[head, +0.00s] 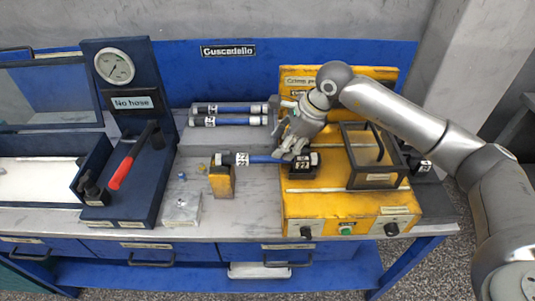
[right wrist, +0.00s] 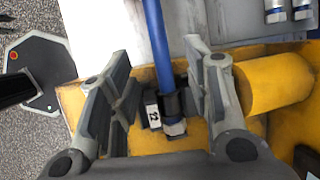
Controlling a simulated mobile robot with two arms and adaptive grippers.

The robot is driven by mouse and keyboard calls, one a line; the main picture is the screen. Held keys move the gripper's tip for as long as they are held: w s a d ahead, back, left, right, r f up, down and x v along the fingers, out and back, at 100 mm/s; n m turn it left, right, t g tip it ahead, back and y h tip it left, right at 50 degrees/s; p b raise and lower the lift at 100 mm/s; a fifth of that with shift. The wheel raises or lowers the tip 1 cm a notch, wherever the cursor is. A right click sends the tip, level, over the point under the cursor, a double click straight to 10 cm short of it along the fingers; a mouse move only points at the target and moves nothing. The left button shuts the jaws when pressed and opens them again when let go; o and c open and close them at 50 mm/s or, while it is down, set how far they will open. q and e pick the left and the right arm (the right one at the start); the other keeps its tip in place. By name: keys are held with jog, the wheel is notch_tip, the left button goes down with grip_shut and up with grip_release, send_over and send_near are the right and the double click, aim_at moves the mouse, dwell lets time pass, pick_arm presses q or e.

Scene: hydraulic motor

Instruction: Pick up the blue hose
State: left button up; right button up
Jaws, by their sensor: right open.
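The blue hose (head: 262,158) lies level across the bench in the head view. Its left end, with a white label, is over a small yellow block (head: 221,183). Its right end reaches the black numbered part of the yellow crimp machine (head: 300,208). My right gripper (head: 291,150) is open at the hose's right part. In the right wrist view the hose (right wrist: 157,42) runs between the two spread fingers (right wrist: 157,58), with its dark sleeve and metal end closer to the palm. I see gaps on both sides. My left gripper is not in view.
Two more dark hoses (head: 228,121) lie on a grey rack behind. A navy gauge stand (head: 122,88) with a red-handled lever (head: 122,172) stands left. A dark frame guard (head: 376,181) is on the machine's right. The bench front between is mostly clear.

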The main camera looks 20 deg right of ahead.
aim_at(268, 157)
jog(key=x, duration=0.2)
jog(key=shift+w+a+f, duration=0.15)
jog(key=shift+a+f, duration=0.1)
jog(key=shift+f, duration=0.05)
jog(key=p+x, duration=0.1)
jog(key=x, duration=0.1)
jog(key=p+x, duration=0.1)
jog(key=x, duration=0.1)
jog(key=shift+a+p, duration=0.35)
jog(key=shift+a, duration=0.05)
jog(key=shift+w+a+f, duration=0.1)
jog(key=shift+w+f, duration=0.05)
jog(key=shift+f, duration=0.2)
jog(key=c, duration=0.5)
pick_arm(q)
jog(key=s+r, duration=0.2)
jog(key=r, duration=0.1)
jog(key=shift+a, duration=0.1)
pick_arm(e)
grip_shut()
